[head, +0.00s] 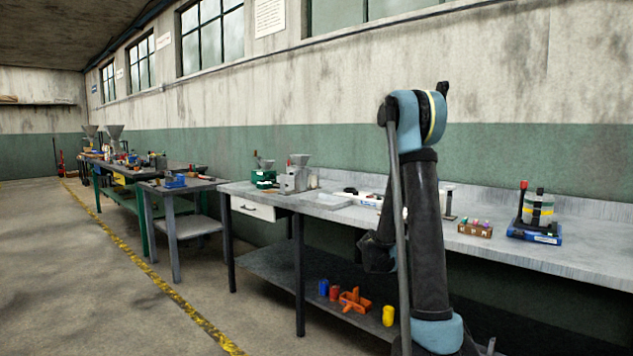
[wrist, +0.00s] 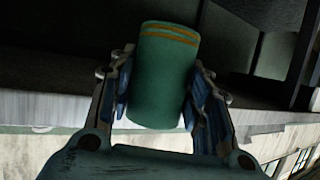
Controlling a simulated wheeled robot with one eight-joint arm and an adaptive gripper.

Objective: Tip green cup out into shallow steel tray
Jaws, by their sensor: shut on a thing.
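The green cup (wrist: 162,80), with two orange bands near one end, is between the fingers of my gripper (wrist: 160,100) in the wrist view. The gripper is shut on it, a finger on each side. The cup's inside does not show. In the head view I cannot make out the cup or the fingertips; my arm stands in front of the bench. A flat, light grey piece that looks like the shallow steel tray (head: 328,201) lies on the bench, left of my arm. I cannot make out a tray in the wrist view.
The long grey bench (head: 590,262) runs along the wall. A grey hopper machine (head: 296,175) stands left of the tray. A small brown rack (head: 475,229) and a blue-based device (head: 535,232) stand to the right. Orange parts (head: 355,300) and a yellow piece (head: 388,315) lie on the lower shelf.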

